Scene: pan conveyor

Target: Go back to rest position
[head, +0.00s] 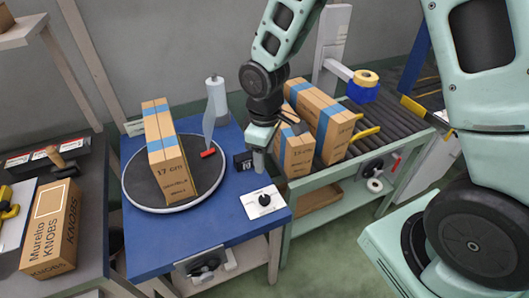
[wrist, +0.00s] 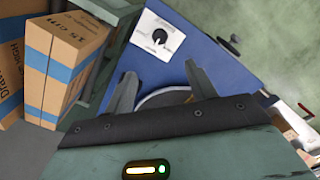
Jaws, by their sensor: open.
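My gripper (head: 252,162) hangs over the right part of the blue table, between the turntable and the boxes on the conveyor. In the wrist view its two fingers (wrist: 160,88) are apart with nothing between them. A cardboard box with blue tape (head: 169,155) stands upright on the round dark turntable (head: 133,181), clear of my gripper. More taped boxes (head: 328,128) stand at the conveyor's near end, to the right of my gripper; one also shows at the left of the wrist view (wrist: 65,70).
A white panel with a black knob (head: 264,201) lies on the blue table (head: 225,225). The roller conveyor (head: 385,125) runs to the back right, with a tape roll (head: 365,78) on a holder. A "Murelto KNOBS" box (head: 50,230) stands on the left bench. The floor in front is clear.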

